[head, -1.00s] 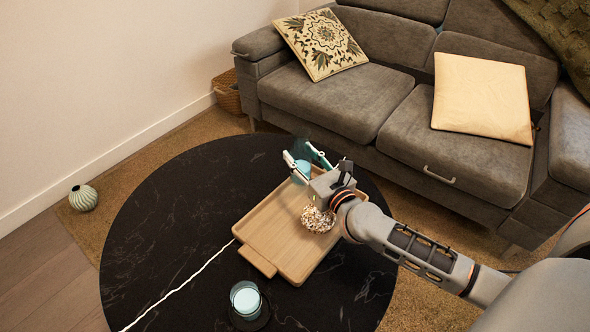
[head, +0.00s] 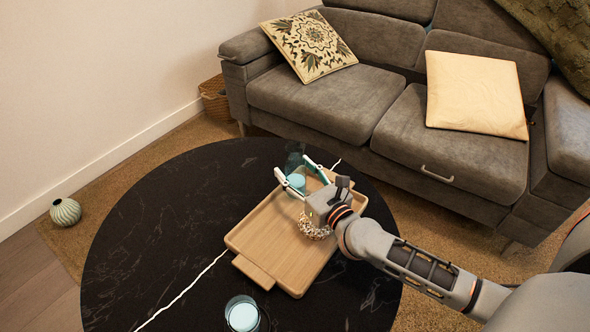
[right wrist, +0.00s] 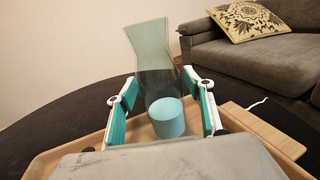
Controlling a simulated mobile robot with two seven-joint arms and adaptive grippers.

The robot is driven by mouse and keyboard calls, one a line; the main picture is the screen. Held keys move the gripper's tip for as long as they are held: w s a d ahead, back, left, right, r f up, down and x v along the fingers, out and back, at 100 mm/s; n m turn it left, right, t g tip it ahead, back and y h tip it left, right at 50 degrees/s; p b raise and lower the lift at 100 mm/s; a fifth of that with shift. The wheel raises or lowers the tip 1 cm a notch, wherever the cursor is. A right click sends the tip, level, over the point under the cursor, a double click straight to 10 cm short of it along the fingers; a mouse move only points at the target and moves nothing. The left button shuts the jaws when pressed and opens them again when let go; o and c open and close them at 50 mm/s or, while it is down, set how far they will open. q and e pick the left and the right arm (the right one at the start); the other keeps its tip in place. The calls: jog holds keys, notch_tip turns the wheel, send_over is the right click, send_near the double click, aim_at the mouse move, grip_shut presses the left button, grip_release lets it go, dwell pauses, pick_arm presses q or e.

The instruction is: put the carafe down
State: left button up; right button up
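The carafe (head: 295,162) is clear teal glass with pale blue contents low inside. It stands upright at the far end of the wooden tray (head: 255,270), on the round black table. It also shows in the right wrist view (right wrist: 150,80), between the fingers. My right gripper (head: 297,175) is open around it, with fingers on either side. In the right wrist view there is a gap between the left finger and the glass; contact at the right finger is unclear. The carafe's foot is partly hidden. My left gripper is not in view.
A glass with pale blue drink (head: 242,315) stands on the table (head: 150,240) near the tray's handle. A beaded ring (head: 314,228) lies in the tray under my right wrist. A grey sofa (head: 330,95) stands behind. The table's left side is clear apart from a white line.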

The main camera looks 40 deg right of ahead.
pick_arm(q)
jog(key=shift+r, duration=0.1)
pick_arm(e)
jog(key=shift+r, duration=0.1)
jog(key=shift+r, duration=0.25)
jog(key=s, duration=1)
jog(key=shift+s+a+f, duration=0.2)
jog(key=shift+s+a, duration=0.1)
jog(key=shift+s, duration=0.1)
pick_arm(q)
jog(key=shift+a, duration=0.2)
pick_arm(e)
jog(key=shift+s+r, duration=0.1)
jog(key=shift+s, duration=0.55)
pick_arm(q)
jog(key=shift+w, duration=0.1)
